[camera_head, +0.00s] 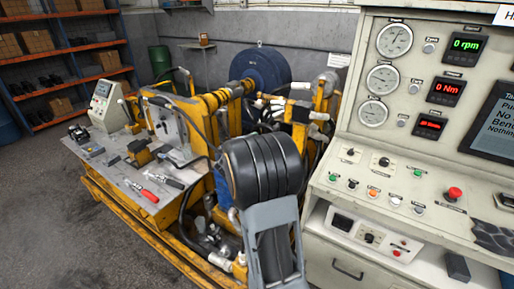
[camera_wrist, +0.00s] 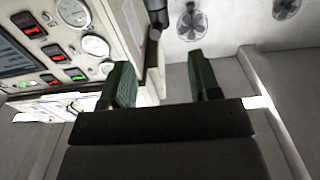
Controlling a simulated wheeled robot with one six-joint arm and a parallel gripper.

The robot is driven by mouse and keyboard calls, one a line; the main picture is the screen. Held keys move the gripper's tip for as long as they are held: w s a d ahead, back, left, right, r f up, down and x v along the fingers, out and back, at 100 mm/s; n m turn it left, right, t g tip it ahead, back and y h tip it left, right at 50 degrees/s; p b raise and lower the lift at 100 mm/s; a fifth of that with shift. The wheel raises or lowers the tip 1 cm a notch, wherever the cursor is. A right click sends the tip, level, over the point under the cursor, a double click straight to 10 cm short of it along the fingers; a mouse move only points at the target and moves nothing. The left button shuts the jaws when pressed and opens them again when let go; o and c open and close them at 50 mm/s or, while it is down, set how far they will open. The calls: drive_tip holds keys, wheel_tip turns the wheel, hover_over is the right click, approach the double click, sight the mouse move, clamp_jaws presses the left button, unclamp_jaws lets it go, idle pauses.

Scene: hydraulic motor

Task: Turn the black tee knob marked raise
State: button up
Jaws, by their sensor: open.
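Black knobs sit on the sloped ledge of the cream control console (camera_head: 440,180) in the head view: one knob (camera_head: 350,152) at the left and another knob (camera_head: 384,161) beside it. A further black knob (camera_head: 369,238) is on the low box under the ledge. Their labels are too small to read, so I cannot tell which is marked raise. My gripper (camera_wrist: 158,78) shows in the wrist view with two green-black fingers apart and nothing between them. It is away from the knobs; the console's gauges and displays show tilted at upper left there.
A red mushroom button (camera_head: 454,194) and several coloured buttons share the ledge. A yellow-framed hydraulic rig (camera_head: 150,215) with tools on its bench stands left of the console. Shelves (camera_head: 60,60) stand at the far left. Grey floor (camera_head: 50,220) is open at the left.

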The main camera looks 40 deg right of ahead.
drive_tip(key=shift+v, duration=1.55)
drive_tip(key=shift+c, duration=0.2)
